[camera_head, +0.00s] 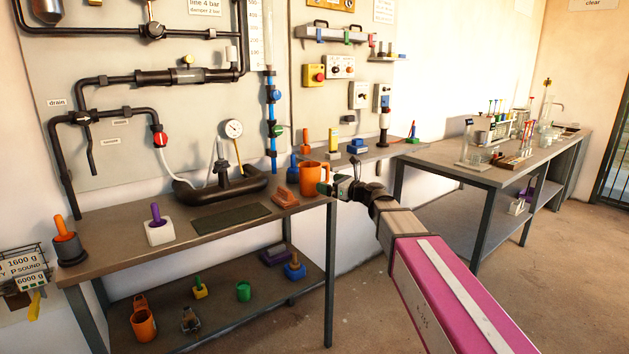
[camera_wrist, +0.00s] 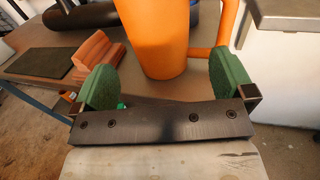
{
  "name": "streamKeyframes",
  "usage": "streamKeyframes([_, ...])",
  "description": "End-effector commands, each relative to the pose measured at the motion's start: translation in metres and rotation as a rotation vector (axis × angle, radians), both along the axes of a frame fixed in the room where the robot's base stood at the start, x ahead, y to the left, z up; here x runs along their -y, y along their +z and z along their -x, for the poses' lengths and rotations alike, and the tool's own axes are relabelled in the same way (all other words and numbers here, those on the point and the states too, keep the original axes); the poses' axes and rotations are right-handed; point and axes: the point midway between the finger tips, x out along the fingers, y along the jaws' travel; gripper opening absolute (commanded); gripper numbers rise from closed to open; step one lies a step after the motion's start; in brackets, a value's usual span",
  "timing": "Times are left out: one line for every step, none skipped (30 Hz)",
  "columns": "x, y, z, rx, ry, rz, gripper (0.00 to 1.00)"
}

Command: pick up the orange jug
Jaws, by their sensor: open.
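An orange jug (camera_head: 312,181) stands upright at the right end of the near workbench (camera_head: 120,218). In the wrist view the jug (camera_wrist: 158,40) rises between and just beyond my two green finger pads, with its handle on the right. My gripper (camera_head: 334,187) is at the jug's right side in the head view. In the wrist view my gripper (camera_wrist: 162,86) is open, with no clear contact on the jug. The jug's top is cut off in the wrist view. Another orange vessel (camera_head: 144,326) stands on the lower shelf.
An orange-brown block (camera_head: 285,198) lies left of the jug, and it also shows in the wrist view (camera_wrist: 92,58). A dark mat (camera_head: 231,217) and black pipe stand (camera_head: 225,184) are farther left. A second bench (camera_head: 455,165) with glassware stands at right.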

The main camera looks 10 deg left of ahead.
Motion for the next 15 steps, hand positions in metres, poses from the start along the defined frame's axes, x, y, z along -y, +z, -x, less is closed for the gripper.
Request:
streamKeyframes([-0.009,0.000,-0.006,0.000,0.002,0.001,1.00])
streamKeyframes([-0.013,0.000,-0.008,0.000,0.001,0.001,1.00])
streamKeyframes([-0.018,0.000,-0.011,0.001,0.001,0.002,1.00])
streamKeyframes([-0.022,0.000,-0.012,0.001,0.001,0.002,1.00])
streamKeyframes([-0.025,0.000,-0.013,0.001,0.001,0.002,1.00])
streamKeyframes([-0.028,0.000,-0.014,0.001,0.001,0.002,1.00])
streamKeyframes([-0.030,0.000,-0.015,0.002,0.001,0.003,1.00])
streamKeyframes([-0.031,0.000,-0.015,0.002,0.001,0.003,1.00])
streamKeyframes([-0.032,0.000,-0.016,0.002,0.001,0.003,1.00])
streamKeyframes([-0.033,0.000,-0.016,0.002,0.001,0.003,1.00])
streamKeyframes([-0.035,0.000,-0.017,0.002,0.001,0.003,1.00])
streamKeyframes([-0.038,0.000,-0.018,0.002,0.001,0.003,1.00])
streamKeyframes([-0.042,0.000,-0.020,0.003,0.001,0.004,1.00])
streamKeyframes([-0.045,0.001,-0.021,0.003,0.001,0.004,1.00])
streamKeyframes([-0.051,0.001,-0.023,0.003,0.001,0.004,1.00])
